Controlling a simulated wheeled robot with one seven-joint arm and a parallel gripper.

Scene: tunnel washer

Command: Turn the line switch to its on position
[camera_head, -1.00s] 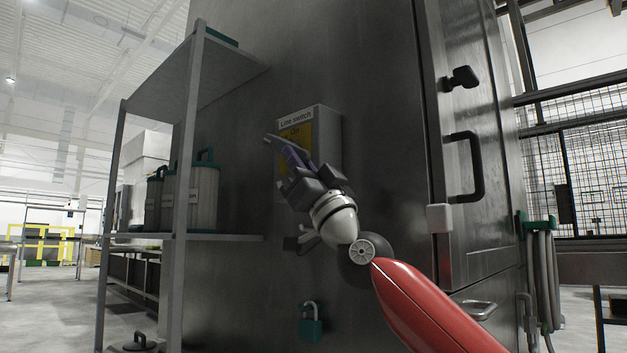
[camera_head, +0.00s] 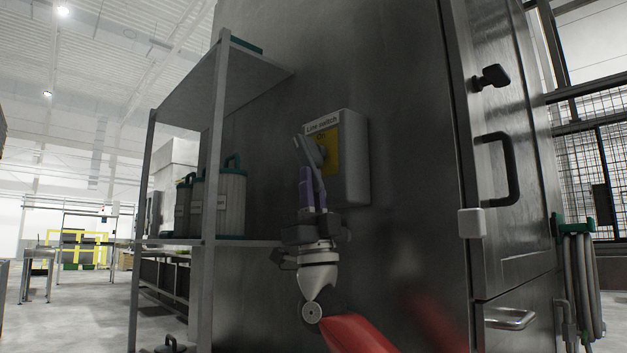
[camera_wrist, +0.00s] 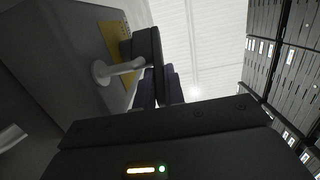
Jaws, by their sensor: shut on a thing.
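The line switch (camera_head: 355,160) is a grey box with a yellow plate on the dark steel wall, labelled "Line switch"; "On" shows at the plate's top. My gripper (camera_head: 304,150) points up in front of the box's left side and hides part of the plate. In the wrist view, a pale handle (camera_wrist: 122,69) with a round base sticks out from the yellow plate (camera_wrist: 118,35). Its outer end is between the dark fingertips of my gripper (camera_wrist: 148,60), which is shut on it. The rest of the plate's marking is hidden.
A metal shelf (camera_head: 217,140) with grey canisters (camera_head: 231,200) stands close to the left of my gripper. To the right is a steel door with a black handle (camera_head: 497,165), and a hung hose (camera_head: 580,280) beyond it. Open floor lies far left.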

